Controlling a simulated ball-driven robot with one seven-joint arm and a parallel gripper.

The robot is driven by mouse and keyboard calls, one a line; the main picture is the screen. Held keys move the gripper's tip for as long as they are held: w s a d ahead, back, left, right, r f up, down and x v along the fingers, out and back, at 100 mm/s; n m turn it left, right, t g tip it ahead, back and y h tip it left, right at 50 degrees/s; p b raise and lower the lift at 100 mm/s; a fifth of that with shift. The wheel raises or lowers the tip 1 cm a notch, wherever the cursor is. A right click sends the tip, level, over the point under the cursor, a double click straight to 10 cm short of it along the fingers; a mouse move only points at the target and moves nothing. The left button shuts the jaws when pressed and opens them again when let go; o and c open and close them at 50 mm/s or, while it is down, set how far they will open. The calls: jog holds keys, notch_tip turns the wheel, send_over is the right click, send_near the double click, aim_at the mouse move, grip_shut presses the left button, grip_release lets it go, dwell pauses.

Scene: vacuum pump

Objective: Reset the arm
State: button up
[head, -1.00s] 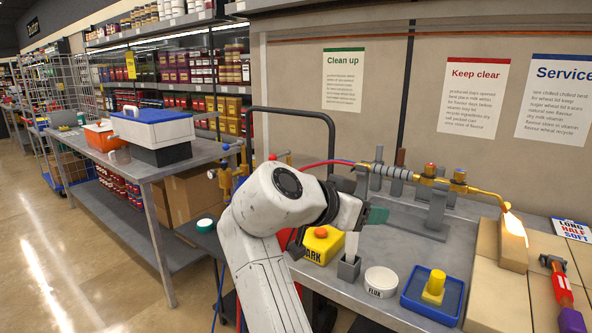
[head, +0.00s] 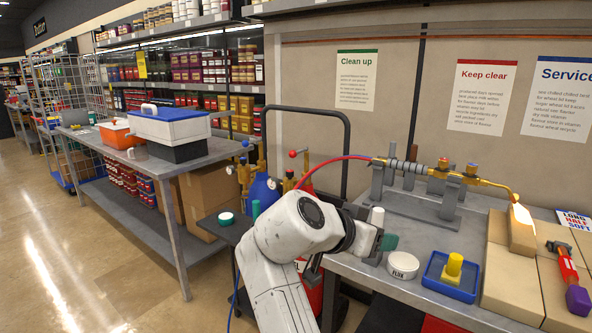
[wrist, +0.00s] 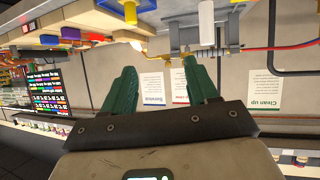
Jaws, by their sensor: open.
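My white arm (head: 290,235) reaches up from the lower middle of the head view and bends right over the left front of the grey bench (head: 410,298). My gripper (head: 388,242) has green fingers and appears just above and left of the white flux pot (head: 403,265). In the wrist view my gripper (wrist: 161,85) shows its two green fingers spread wide apart, with nothing between them but the far wall. That view is upside down. The arm hides part of the bench's left end.
A metal rig with a brass torch (head: 480,180) stands at the back of the bench. A blue tray (head: 437,287) with a yellow piece, tan bricks (head: 510,290) and a red-handled tool (head: 567,270) lie to the right. A cart with gas bottles (head: 262,190) stands behind my arm.

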jog(key=s+d+f+n+g+y, duration=0.1)
jog(key=s+d+f+n, duration=0.1)
jog(key=s+d+f, duration=0.45)
jog(key=s+d+f+n+g+y, duration=0.1)
jog(key=s+d+f+y, duration=0.15)
jog(key=f, duration=0.75)
jog(key=s+d+f+n+g+y, duration=0.1)
jog(key=s+d+f+n, duration=0.15)
jog(key=s+f, duration=0.4)
jog(key=s+f+n+g+y, duration=0.1)
jog(key=s+f, duration=0.3)
jog(key=s, duration=0.5)
jog(key=s+d+f+n+g+y, duration=0.1)
jog(key=s+f, duration=0.3)
jog(key=s, duration=0.4)
jog(key=s+d+f+n+g+y+p, duration=0.1)
jog(key=s+f+y, duration=0.2)
jog(key=s, duration=0.6)
jog(key=shift+s+f+g, duration=0.3)
jog(key=shift+f+g, duration=0.1)
jog(key=shift+f, duration=0.35)
jog(key=shift+n, duration=0.25)
